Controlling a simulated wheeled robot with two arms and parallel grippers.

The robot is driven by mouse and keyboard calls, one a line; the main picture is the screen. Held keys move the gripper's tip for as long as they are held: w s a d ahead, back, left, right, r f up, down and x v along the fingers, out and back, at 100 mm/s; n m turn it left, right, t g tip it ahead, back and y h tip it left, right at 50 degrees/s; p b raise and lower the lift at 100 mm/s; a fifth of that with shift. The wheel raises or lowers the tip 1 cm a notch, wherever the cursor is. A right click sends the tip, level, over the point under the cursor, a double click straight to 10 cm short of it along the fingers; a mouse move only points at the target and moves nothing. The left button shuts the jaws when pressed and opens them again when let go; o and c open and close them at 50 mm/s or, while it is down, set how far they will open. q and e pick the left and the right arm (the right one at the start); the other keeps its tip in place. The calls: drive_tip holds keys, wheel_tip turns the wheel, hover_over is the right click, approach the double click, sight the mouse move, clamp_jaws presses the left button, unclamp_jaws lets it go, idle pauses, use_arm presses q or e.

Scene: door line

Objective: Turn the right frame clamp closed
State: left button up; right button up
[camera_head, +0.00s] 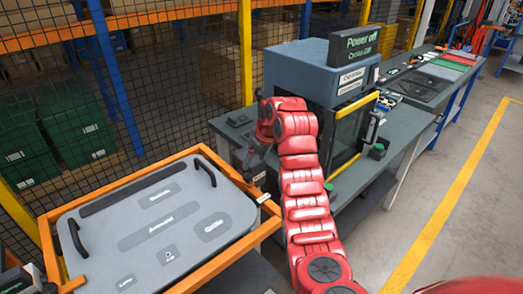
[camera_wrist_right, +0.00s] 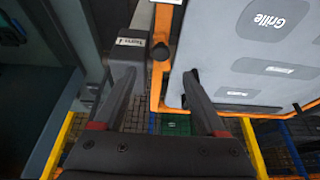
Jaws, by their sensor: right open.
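The grey door panel (camera_head: 150,222) lies in an orange frame (camera_head: 112,190) at the lower left of the head view. A small clamp (camera_head: 263,198) sits on the frame's right edge. Whether the clamp is turned open or closed is unclear. My right gripper (camera_head: 256,160) is just above and behind this corner. In the wrist view it is open (camera_wrist_right: 157,80), with its fingers apart and nothing held. My left gripper is out of view.
A black mesh fence (camera_head: 160,85) runs behind the frame. Open floor (camera_head: 470,190) lies to the right.

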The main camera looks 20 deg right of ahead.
drive_tip(key=p+v, duration=0.6)
drive_tip(key=v, duration=0.2)
drive_tip(key=shift+s+r+p, duration=0.15)
drive_tip(key=shift+r+p, duration=0.15)
drive_tip(key=shift+r, duration=0.1)
drive_tip(key=shift+c, duration=0.2)
